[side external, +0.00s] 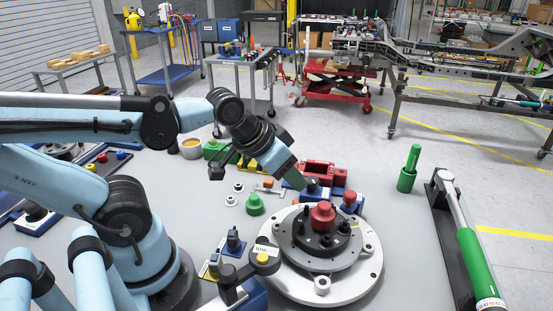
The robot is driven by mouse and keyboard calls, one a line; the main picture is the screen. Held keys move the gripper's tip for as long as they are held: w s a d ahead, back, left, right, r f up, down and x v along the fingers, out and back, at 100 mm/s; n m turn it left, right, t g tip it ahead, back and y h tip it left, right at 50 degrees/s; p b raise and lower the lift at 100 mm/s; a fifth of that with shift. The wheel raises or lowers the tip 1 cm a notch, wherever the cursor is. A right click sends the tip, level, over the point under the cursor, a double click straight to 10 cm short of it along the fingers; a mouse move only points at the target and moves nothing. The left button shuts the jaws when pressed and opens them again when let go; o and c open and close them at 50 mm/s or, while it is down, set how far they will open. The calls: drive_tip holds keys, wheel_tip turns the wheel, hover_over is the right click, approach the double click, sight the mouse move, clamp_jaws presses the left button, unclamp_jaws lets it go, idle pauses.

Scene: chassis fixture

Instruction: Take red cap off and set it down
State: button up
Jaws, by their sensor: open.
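The red cap (322,215) sits on top of the dark round hub in the middle of the grey round fixture (345,288). Several dark posts stand around it on the hub. My gripper (301,184) is open at the end of the arm, which reaches in from the left and slants down to the right. It appears above and behind the cap, to its upper left in the picture, and apart from it. The fingertips are small and hard to make out against the dark parts behind them.
A green knob (255,204) and small metal parts lie left of the fixture. A red block (318,170) and another red-topped part (350,201) stand behind it. A yellow-topped part (263,258) is close at front left. A green-handled tool (468,255) lies right. Bare grey tabletop shows between.

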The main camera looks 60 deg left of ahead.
drive_tip(key=shift+c, duration=0.4)
drive_tip(key=m+g, duration=0.6)
drive_tip(key=m, duration=1.7)
approach(325, 205)
drive_tip(key=shift+w+a+f, duration=0.45)
drive_tip(key=shift+a+f, duration=0.15)
drive_tip(key=shift+a, duration=0.05)
drive_tip(key=m, duration=0.1)
drive_tip(key=d+r+m+g, duration=0.1)
drive_tip(key=m, duration=0.1)
drive_tip(key=shift+m, duration=0.3)
drive_tip(key=shift+d+f, duration=0.1)
drive_tip(key=shift+f, duration=3.95)
